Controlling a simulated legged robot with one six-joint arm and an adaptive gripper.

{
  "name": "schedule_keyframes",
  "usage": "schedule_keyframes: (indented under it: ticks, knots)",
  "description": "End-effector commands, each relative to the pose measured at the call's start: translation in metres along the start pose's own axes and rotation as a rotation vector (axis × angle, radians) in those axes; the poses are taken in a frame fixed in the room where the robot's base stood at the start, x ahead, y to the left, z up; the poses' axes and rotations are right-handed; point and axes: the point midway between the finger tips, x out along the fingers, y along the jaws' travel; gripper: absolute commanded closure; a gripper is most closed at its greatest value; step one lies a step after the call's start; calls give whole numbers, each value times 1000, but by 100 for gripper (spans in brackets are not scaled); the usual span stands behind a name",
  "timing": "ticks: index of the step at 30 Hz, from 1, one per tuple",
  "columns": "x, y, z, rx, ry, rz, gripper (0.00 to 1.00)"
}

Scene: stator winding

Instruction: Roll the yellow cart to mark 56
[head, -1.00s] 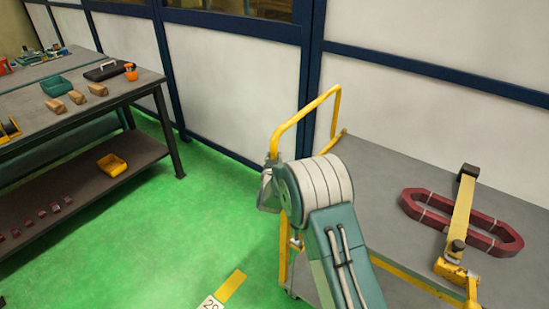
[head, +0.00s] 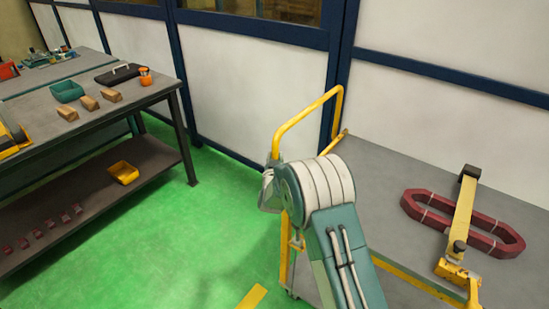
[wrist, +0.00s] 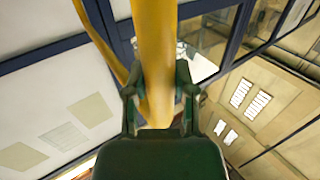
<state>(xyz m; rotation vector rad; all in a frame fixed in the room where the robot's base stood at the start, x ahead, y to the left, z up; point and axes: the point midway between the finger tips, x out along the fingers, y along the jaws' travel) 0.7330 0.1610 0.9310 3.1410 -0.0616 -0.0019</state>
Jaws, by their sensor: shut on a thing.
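The yellow cart has a grey deck (head: 385,190) and a yellow tubular handle (head: 305,121) at its left end. A dark red coil (head: 420,210) lies on the deck under a yellow bar. In the wrist view my gripper (wrist: 160,95) is shut on the cart's yellow handle (wrist: 154,45), with a finger on each side of it. In the head view my arm hides the grip itself. Part of a yellow floor strip (head: 252,297) shows at the bottom edge; no number is readable on it now.
A workbench (head: 140,98) stands at the left, with wooden blocks, a teal bin (head: 67,91) and a dark case on top. Its lower shelf holds a yellow tray (head: 124,173). A white-panelled wall (head: 265,90) runs behind. Green floor (head: 190,240) is clear between bench and cart.

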Motion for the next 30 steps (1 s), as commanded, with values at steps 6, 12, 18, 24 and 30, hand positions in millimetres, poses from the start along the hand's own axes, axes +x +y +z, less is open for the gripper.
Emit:
schedule_keyframes:
  ticks: [6, 12, 18, 24, 30]
  knots:
    - [-1, -5, 0, -1, 0, -7, 100]
    - [0, -4, 0, -1, -1, -5, 31]
    - [1, -1, 0, 0, -1, -2, 31]
    - [-8, -1, 0, 0, 0, -2, 31]
    - [-42, -4, 1, -2, -2, -4, 31]
